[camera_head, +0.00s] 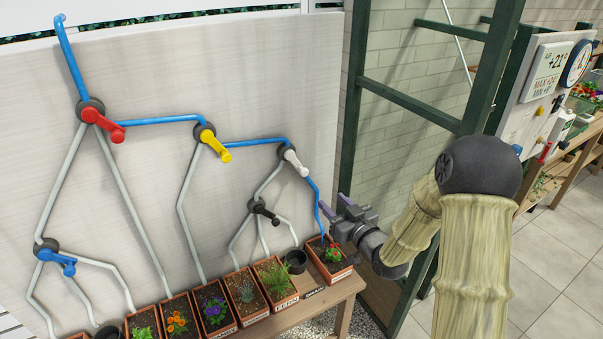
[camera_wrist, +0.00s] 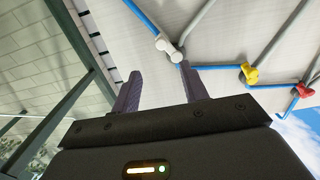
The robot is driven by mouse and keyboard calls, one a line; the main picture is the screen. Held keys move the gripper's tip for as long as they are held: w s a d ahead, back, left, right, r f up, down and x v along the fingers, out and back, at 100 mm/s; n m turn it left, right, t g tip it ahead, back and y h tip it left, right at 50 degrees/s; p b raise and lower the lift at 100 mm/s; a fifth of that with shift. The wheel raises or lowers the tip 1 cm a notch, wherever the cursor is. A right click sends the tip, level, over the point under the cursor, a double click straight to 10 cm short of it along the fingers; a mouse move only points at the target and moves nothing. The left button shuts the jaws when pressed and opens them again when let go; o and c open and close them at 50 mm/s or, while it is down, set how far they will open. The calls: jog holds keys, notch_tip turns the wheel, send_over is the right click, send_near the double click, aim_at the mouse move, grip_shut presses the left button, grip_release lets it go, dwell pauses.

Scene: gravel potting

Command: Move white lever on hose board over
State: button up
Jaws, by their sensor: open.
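The white lever (camera_head: 295,161) sits on a dark round valve on the upright hose board (camera_head: 255,80), right of the yellow lever. It points down and to the right. Blue hose runs into its valve from the left and on down to the rightmost planter. The lever also shows in the wrist view (camera_wrist: 169,47), beyond and slightly above the fingertips. My gripper (camera_head: 333,206) is open and empty, below and to the right of the lever, apart from it. In the wrist view its two fingers (camera_wrist: 160,80) are spread, with the right fingertip appearing just below the lever.
Red (camera_head: 103,125), yellow (camera_head: 215,146), blue (camera_head: 56,262) and black (camera_head: 263,211) levers share the board. Several planters (camera_head: 248,318) line the wooden shelf below. A green metal frame (camera_head: 347,120) stands right of the board, close to my arm.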

aim_at(306, 174)
jog(key=shift+r, duration=0.1)
jog(key=shift+w+a, duration=0.1)
jog(key=p+x, duration=0.4)
jog(key=x, duration=1.3)
jog(key=shift+a+r, duration=0.1)
jog(key=shift+c, duration=0.2)
